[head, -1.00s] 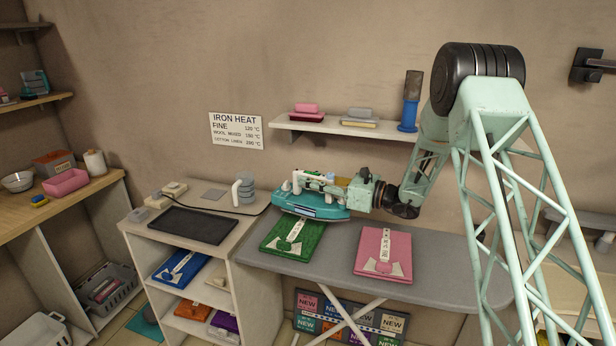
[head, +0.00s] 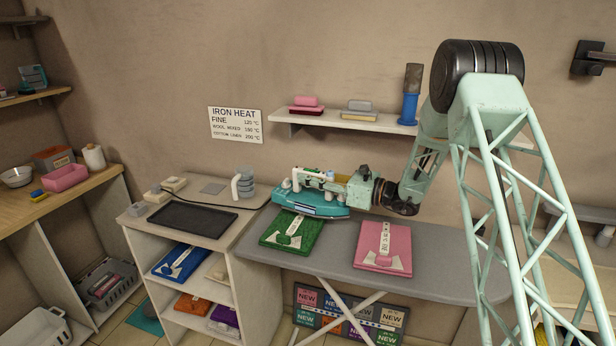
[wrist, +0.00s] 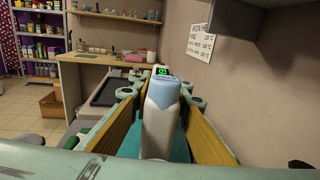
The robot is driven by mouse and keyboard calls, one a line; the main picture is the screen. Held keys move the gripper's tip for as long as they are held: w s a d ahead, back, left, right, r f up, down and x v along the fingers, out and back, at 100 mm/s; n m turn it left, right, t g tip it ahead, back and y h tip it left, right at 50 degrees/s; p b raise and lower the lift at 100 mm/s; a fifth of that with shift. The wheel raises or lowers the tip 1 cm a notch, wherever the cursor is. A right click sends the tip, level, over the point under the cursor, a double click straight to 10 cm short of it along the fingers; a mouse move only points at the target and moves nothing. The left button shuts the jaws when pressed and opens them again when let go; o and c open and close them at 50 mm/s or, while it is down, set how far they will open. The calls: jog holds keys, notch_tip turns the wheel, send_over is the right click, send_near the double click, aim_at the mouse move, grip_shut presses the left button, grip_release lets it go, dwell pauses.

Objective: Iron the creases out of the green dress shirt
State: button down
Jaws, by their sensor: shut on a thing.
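The green dress shirt (head: 283,243) lies folded on the grey ironing board (head: 340,262), its pale tie-like strip and tag showing on top. My gripper (head: 330,178) is shut on the handle of the teal iron (head: 312,208), above the shirt's far edge. I cannot tell whether the iron's sole touches the cloth. In the wrist view, the iron's white and light-blue handle (wrist: 160,115) stands between the fingers, with a small lit green display (wrist: 161,71) at its far end.
A folded pink shirt (head: 383,248) lies to the right on the board. The counter (head: 140,213) at left holds a dark mat (head: 192,219) and a grey coiled thing with a white handle (head: 244,182). A heat chart (head: 235,125) and a shelf (head: 350,121) are on the wall.

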aim_at(300, 187)
jog(key=shift+f+b, duration=0.95)
jog(key=shift+f, duration=0.95)
jog(key=shift+f+b, duration=0.35)
jog(key=shift+f, duration=0.35)
jog(key=shift+a, duration=0.15)
jog(key=shift+s+a+b+x, duration=0.1)
jog(key=shift+s+b+x, duration=0.1)
jog(key=shift+x, duration=1.6)
jog(key=shift+s+a+b+x, duration=0.1)
jog(key=shift+s+x, duration=0.1)
jog(key=shift+x, duration=1.55)
jog(key=shift+s+b+x, duration=0.15)
jog(key=shift+x, duration=1.65)
jog(key=shift+d, duration=0.1)
jog(key=shift+w+d+v, duration=0.1)
jog(key=shift+w+v, duration=0.1)
jog(key=shift+v, duration=1.6)
jog(key=shift+w+d+v, duration=0.1)
jog(key=shift+w+v, duration=0.1)
jog(key=shift+v, duration=1.6)
jog(key=shift+w+v, duration=0.15)
jog(key=shift+v, duration=1.65)
jog(key=shift+a+r, duration=0.1)
jog(key=shift+r, duration=0.05)
